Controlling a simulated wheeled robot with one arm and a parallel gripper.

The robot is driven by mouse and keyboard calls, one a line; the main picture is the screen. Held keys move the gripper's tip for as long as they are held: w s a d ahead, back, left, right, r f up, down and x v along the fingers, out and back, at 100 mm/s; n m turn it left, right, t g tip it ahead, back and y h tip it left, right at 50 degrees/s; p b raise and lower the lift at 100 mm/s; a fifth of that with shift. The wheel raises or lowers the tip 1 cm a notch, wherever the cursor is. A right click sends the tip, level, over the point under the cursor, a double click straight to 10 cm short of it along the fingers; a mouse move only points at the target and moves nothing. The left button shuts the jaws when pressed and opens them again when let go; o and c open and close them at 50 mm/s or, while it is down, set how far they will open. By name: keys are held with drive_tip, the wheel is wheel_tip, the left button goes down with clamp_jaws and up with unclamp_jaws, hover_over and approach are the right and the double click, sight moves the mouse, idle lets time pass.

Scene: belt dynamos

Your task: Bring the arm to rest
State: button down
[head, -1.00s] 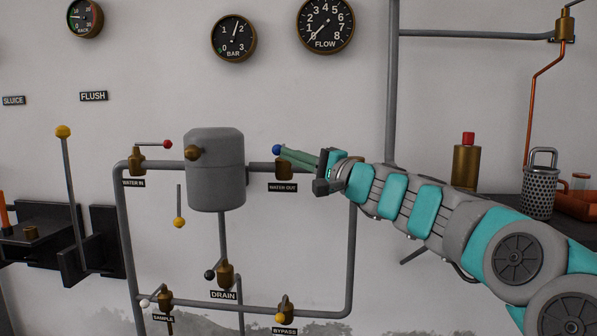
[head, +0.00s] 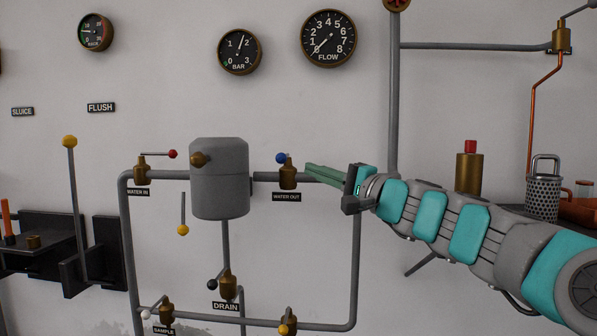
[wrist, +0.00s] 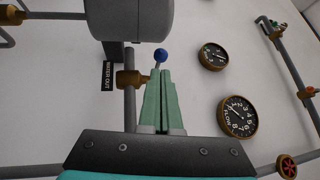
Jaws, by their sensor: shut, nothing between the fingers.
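My gripper (head: 309,172) is in front of the pipework at the middle of the head view, with its green fingers pointing left. The fingers are together and hold nothing. They point toward the blue-knobbed WATER OUT valve (head: 288,177), with a small gap in the head view. In the wrist view my gripper (wrist: 160,72) shows its fingers side by side, and the blue knob (wrist: 160,55) appears just beyond their tips. How far apart they are in depth is hard to tell there.
A grey tank (head: 219,180) stands left of the WATER OUT valve. A vertical pipe (head: 394,100) runs behind my arm. A brass cylinder with a red cap (head: 469,168) and a perforated metal holder (head: 543,195) stand on a shelf at right. The wall above my gripper is clear up to the FLOW gauge (head: 328,38).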

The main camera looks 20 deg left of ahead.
drive_tip(key=v, duration=0.8)
drive_tip(key=s+a+f+n+g+h+p, duration=0.1)
drive_tip(key=s+a+f+n+g+h, duration=0.25)
drive_tip(key=s+f, duration=0.6)
drive_tip(key=s+d+f+n+g+h+p, duration=0.1)
drive_tip(key=s+d+f+n+g+h, duration=0.35)
drive_tip(key=s+f, duration=0.75)
drive_tip(key=s+d+f+m+h, duration=0.1)
drive_tip(key=s+d+f+h, duration=0.2)
drive_tip(key=s+d+f, duration=0.2)
drive_tip(key=s+d+f+m+g+h+p, duration=0.1)
drive_tip(key=s+d+f+h, duration=0.3)
drive_tip(key=d, duration=0.8)
drive_tip(key=s+d+f+m+h+p, duration=0.1)
drive_tip(key=s+d+f+h, duration=0.2)
drive_tip(key=s+d+f, duration=0.4)
drive_tip(key=d, duration=0.2)
drive_tip(key=shift+d+f+m+h, duration=0.25)
drive_tip(key=shift+f+m+h, duration=0.05)
drive_tip(key=shift+f+h, duration=0.1)
drive_tip(key=shift+s+a, duration=0.1)
drive_tip(key=shift+s, duration=0.05)
